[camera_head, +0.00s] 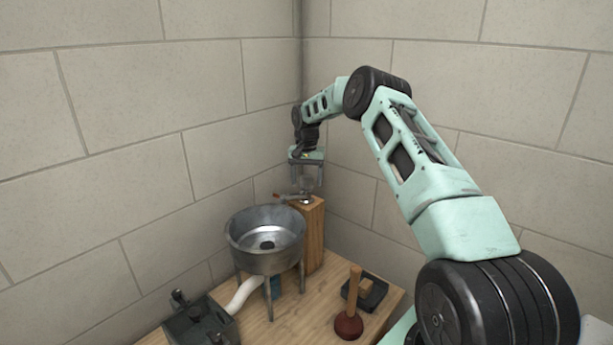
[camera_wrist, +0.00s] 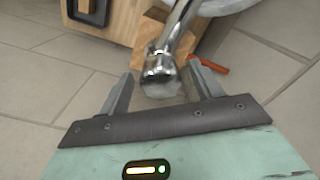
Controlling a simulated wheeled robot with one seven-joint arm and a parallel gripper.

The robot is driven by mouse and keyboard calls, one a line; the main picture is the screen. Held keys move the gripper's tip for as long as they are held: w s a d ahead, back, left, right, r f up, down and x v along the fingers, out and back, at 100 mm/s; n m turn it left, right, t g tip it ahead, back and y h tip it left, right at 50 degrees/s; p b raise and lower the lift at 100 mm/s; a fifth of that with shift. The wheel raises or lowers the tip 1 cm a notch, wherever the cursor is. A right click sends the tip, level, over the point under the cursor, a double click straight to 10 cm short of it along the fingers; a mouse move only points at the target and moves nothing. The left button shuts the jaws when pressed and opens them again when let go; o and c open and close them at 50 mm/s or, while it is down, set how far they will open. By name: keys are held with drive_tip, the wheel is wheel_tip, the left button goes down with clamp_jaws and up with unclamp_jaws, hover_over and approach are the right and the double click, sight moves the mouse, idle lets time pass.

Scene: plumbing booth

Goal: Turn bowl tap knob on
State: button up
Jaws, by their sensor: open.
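The chrome tap (camera_wrist: 176,42) is in the wrist view, with a rounded end (camera_wrist: 158,72) lying between my fingers. A small orange-red handle-like piece (camera_wrist: 213,66) shows to its right, beyond my right finger. In the head view the tap (camera_head: 292,197) sits on top of a wooden post (camera_head: 313,236) behind the metal bowl (camera_head: 262,258). My gripper (camera_head: 307,188) is directly above the post, pointing down, open, with a finger on each side of the tap's end. I cannot tell whether either finger touches it. Which part is the knob is unclear.
The bowl stands on legs on a wooden table (camera_head: 310,318), with a white pipe (camera_head: 242,295) below. A plunger (camera_head: 349,325) and a black tray (camera_head: 372,294) stand at the front right, a dark vise-like tool (camera_head: 198,322) at the left. Block walls close in behind the post.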

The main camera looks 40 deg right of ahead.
drive_tip(key=shift+f, duration=0.3)
drive_tip(key=c, duration=1)
